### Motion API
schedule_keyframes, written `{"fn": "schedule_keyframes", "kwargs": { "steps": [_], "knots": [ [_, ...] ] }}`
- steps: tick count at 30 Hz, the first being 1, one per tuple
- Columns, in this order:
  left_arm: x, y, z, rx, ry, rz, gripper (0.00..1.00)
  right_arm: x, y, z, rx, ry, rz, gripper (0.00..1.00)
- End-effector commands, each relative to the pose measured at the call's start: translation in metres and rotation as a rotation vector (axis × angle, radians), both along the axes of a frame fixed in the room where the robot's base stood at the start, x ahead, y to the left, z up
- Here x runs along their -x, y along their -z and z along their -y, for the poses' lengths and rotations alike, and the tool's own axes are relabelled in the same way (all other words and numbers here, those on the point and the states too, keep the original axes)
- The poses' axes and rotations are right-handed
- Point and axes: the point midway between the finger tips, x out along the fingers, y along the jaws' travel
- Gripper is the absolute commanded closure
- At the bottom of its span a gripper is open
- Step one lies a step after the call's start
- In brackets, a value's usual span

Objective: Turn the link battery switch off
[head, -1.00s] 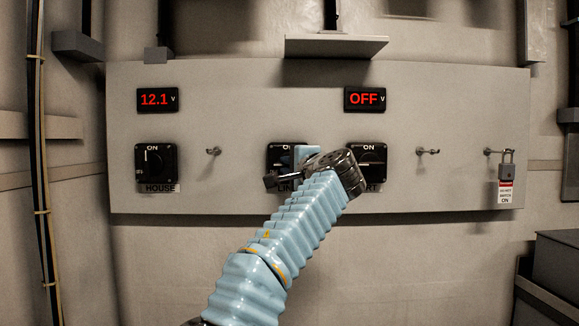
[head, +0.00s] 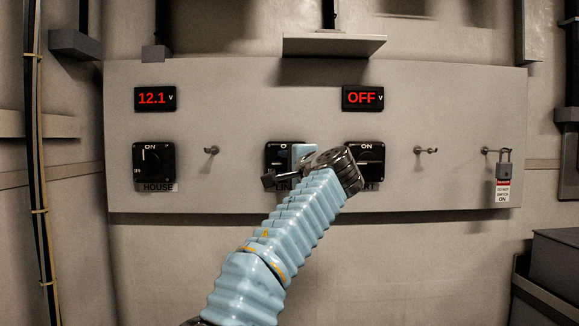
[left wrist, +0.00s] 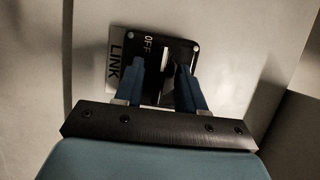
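The link battery switch (head: 279,149) is a black square plate on the grey panel, mostly hidden behind my left gripper in the head view. In the left wrist view the switch (left wrist: 187,48) shows with its LINK label (left wrist: 115,68), the word OFF and a white mark. My left gripper (left wrist: 160,72) is at the switch, its two blue fingers apart, one on each side of the dark knob. Some gap shows beside the knob; firm contact cannot be told. In the head view my left gripper (head: 285,165) is seen from behind. My right gripper is not in view.
The HOUSE switch (head: 153,160) is to the left, and another switch (head: 368,150) is partly behind my wrist. Displays read 12.1 V (head: 155,99) and OFF (head: 362,98). A padlock with a tag (head: 503,170) hangs at right. Hooks (head: 425,150) stick out of the panel.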

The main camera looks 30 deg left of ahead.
Motion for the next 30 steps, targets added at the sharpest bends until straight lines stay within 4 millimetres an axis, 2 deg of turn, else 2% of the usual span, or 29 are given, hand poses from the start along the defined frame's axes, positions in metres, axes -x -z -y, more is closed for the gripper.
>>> {"fn": "schedule_keyframes", "kwargs": {
  "steps": [5,10,18,24,30],
  "knots": [
    [0.01,0.002,0.016,0.0,0.004,0.001,0.61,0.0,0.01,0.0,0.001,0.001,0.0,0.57],
    [0.034,0.003,0.048,0.0,0.006,0.003,0.61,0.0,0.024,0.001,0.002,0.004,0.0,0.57],
    [0.069,0.001,0.096,0.001,0.004,0.001,0.61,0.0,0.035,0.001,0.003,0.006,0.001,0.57],
    [0.08,0.0,0.11,0.0,0.0,0.0,0.61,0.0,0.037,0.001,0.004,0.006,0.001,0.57],
    [0.081,-0.001,0.111,0.0,-0.001,0.0,0.61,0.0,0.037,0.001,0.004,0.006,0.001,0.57]
  ]
}}
